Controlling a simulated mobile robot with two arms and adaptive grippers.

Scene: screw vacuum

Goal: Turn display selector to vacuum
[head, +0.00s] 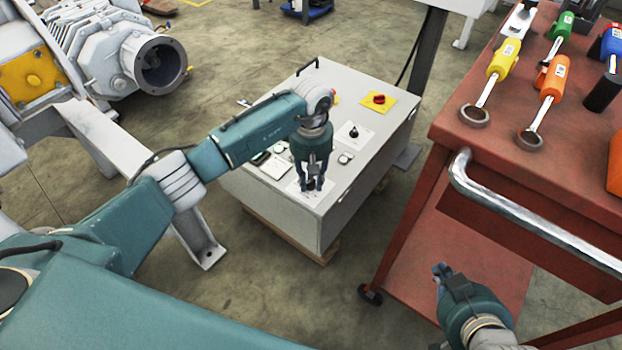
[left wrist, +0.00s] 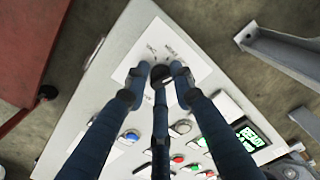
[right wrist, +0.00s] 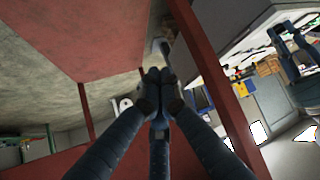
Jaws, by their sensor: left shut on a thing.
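A light grey control box (head: 340,205) stands on the floor in the middle of the head view. Its display selector is a small dark knob (left wrist: 161,76) on a white label plate (left wrist: 166,42) near one corner of the panel. My left gripper (head: 311,186) points down at that plate. In the left wrist view its fingertips (left wrist: 161,73) are shut on the knob, one on each side, and partly cover it. The printed words and the knob's pointing direction are too small to read. My right gripper (head: 442,272) is empty, its fingertips together (right wrist: 160,78).
The panel also carries a red knob on a yellow plate (head: 379,100), a black knob (head: 353,132), a lit green display (left wrist: 250,136) and several push buttons. A red tool cart (head: 480,140) with a metal handle stands at the right, near my right gripper. Grey machinery (head: 110,55) stands at the left.

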